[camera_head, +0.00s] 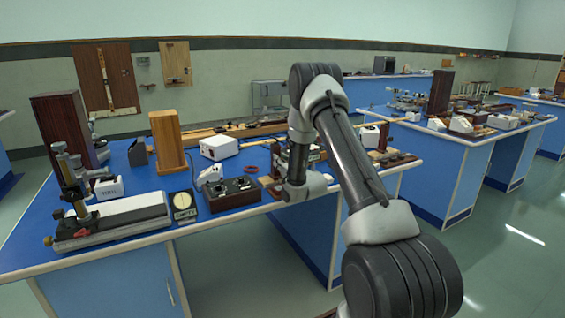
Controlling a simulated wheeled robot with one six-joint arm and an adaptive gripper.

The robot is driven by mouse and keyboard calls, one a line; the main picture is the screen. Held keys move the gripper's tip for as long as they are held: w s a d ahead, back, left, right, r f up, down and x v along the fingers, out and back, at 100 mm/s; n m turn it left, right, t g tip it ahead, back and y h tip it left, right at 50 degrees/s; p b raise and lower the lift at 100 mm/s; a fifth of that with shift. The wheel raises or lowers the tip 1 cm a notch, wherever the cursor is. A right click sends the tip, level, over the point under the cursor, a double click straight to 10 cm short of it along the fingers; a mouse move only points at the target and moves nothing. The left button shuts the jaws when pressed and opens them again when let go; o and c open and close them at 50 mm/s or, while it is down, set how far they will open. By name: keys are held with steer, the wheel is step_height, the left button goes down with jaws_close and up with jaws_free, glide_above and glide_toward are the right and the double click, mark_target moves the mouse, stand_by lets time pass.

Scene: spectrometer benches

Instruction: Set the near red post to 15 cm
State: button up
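No post can be made out for certain as the near red post, and no scale reading is legible. A thin dark-red upright (383,137) stands near the right end of the near blue bench (225,130), just right of my forearm. A small red part (81,233) sits at the foot of the brass microscope-like instrument (72,190) at the left front. My arm reaches over the bench's front edge, with its wrist bent down beside the apparatus there. My gripper's fingers cannot be made out; the wrist and the apparatus hide or blend with them.
A grey-topped rail (125,212), a round-dial meter (183,204), a dark control box (232,193) and a white box (219,148) crowd the near bench. Wooden blocks (168,140) stand behind. Another loaded bench (462,125) is at the right. Floor between the benches is clear.

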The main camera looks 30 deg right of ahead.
steer(key=o, duration=0.4)
steer(key=s, duration=1.2)
steer(key=shift+d, duration=0.15)
